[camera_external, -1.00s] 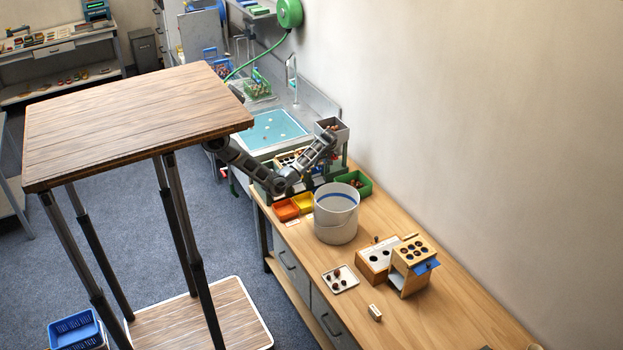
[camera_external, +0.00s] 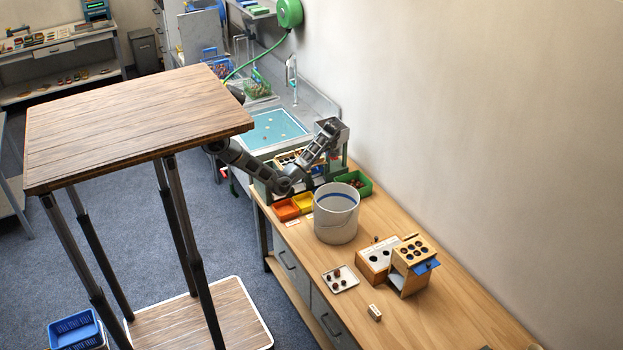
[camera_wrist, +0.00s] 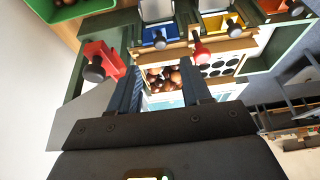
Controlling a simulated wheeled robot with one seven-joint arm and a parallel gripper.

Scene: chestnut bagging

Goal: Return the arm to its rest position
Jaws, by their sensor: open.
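My arm reaches over the far part of the bench in the external view, with its forearm slanting up to the right. My gripper (camera_external: 329,130) is at the grey hopper (camera_external: 343,136) and covers much of it. In the wrist view my gripper (camera_wrist: 164,65) is open, with its two dark fingers apart and nothing held between them. Brown chestnuts (camera_wrist: 165,78) show beyond and between the fingers. A red lever with a black knob (camera_wrist: 95,70) is left of the fingers, and a red knob (camera_wrist: 201,52) is to their right.
A white bucket (camera_external: 336,222) stands close in front of the arm. Orange (camera_external: 286,210) and yellow bins (camera_external: 303,202) and a green bin (camera_external: 363,183) flank it. A small white tray (camera_external: 340,279) and a wooden box (camera_external: 411,264) stand nearer. The wall is to the right.

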